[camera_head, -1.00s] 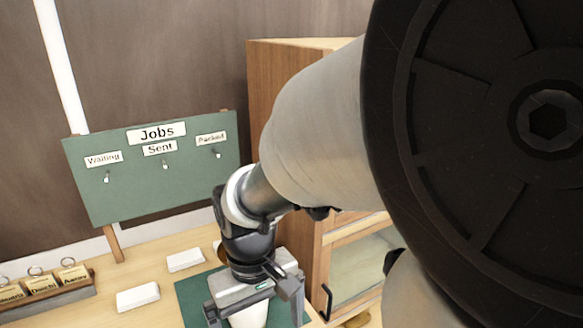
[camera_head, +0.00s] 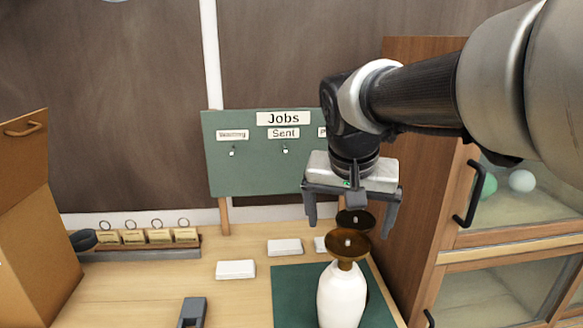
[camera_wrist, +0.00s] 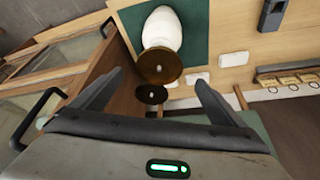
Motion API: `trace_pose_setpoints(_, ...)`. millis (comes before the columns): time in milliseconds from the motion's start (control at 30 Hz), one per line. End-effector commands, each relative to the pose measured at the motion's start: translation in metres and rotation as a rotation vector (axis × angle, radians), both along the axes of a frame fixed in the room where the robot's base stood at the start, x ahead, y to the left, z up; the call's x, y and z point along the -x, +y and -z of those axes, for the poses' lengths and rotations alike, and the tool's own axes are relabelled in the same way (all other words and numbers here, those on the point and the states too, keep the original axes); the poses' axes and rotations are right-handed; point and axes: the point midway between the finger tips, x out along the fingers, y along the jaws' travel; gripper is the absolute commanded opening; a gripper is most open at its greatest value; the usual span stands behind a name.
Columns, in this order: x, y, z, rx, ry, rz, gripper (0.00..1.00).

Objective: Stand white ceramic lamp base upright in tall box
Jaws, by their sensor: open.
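The white ceramic lamp base (camera_head: 342,296) stands upright on the green mat, with a brown disc-shaped top (camera_head: 348,246). It also shows in the wrist view (camera_wrist: 162,30), beyond my fingers. My gripper (camera_head: 350,230) is open and empty, above and behind the lamp base. In the wrist view the fingers (camera_wrist: 159,85) are spread wide with nothing between them that they touch. A tall tan box-like thing (camera_head: 28,255) with a handle on its upper panel stands at the left edge, partly cut off; I cannot see inside it.
The green mat (camera_head: 292,292) lies on the wooden bench. A dark disc (camera_head: 355,220) shows behind the lamp base. White blocks (camera_head: 236,269), a grey device (camera_head: 193,312) and a tag rack (camera_head: 150,252) are left. The Jobs board (camera_head: 262,165) stands behind; a wooden cabinet (camera_head: 412,190) is right.

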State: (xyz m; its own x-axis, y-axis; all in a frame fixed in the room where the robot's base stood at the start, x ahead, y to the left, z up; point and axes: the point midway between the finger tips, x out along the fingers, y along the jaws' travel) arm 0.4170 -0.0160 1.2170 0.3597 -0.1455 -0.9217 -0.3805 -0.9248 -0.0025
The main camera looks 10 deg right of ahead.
Motion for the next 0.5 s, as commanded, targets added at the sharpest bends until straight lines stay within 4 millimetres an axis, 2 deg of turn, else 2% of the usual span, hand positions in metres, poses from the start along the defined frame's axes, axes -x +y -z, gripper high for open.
trace_pose_setpoints(33,-0.003,-0.002,0.013,0.000,0.006,0.000,0.93)
trace_pose_setpoints(200,-0.016,-0.007,0.046,0.001,0.008,-0.001,0.93)
trace_pose_setpoints(300,-0.021,-0.009,0.058,0.001,0.008,-0.001,0.93)
trace_pose_setpoints(500,-0.025,-0.011,0.070,0.001,0.008,-0.001,0.93)
